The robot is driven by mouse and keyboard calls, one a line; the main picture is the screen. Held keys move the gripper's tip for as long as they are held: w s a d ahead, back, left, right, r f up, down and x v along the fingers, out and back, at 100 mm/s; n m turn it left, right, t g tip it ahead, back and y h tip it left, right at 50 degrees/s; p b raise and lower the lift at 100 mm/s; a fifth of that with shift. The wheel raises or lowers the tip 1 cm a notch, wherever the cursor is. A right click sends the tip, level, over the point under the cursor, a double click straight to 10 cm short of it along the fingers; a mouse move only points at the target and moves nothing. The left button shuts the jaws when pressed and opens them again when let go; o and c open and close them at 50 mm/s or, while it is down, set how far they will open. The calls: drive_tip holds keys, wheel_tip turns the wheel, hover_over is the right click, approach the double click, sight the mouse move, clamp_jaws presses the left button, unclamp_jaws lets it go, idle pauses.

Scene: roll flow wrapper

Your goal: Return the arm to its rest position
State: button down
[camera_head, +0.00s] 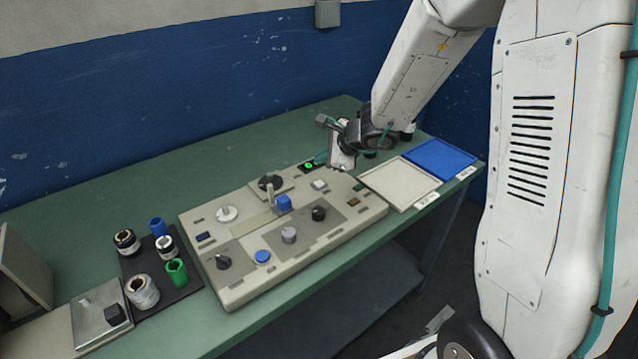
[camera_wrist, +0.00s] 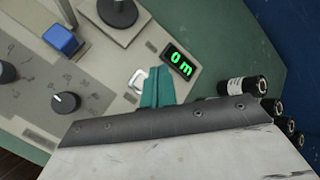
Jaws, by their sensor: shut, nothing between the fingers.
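My gripper (camera_head: 321,158) is above the right back part of the beige control panel (camera_head: 240,288), close to the small display (camera_head: 309,165) with green lit characters. In the wrist view my gripper's teal fingers (camera_wrist: 157,88) are together, with nothing between them. My arm reaches in from the upper right in the head view.
Left of the panel, a dark mat (camera_head: 186,283) holds several rolls, including a blue one (camera_head: 158,227) and a green one (camera_head: 177,272). A white tray (camera_head: 401,184) and a blue tray (camera_head: 440,158) lie at right. The panel carries knobs and a blue block (camera_head: 284,202).

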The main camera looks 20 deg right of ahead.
idle(0.3)
drive_tip(key=shift+a, duration=0.25)
drive_tip(key=s+a+r+n+g+y, duration=0.1)
drive_tip(key=s+a+r+n+g, duration=0.25)
drive_tip(key=s+n, duration=0.45)
drive_tip(key=s+a+r+n+g+y, duration=0.25)
drive_tip(key=s+r+n, duration=0.2)
drive_tip(key=s, duration=0.65)
drive_tip(key=s+d+r+n+h, duration=0.4)
drive_tip(key=s, duration=0.5)
drive_tip(key=s+d+r+n+h, duration=0.4)
drive_tip(key=s+d, duration=0.1)
drive_tip(key=s, duration=0.4)
drive_tip(key=shift+g, duration=0.3)
drive_tip(key=shift+n, duration=0.25)
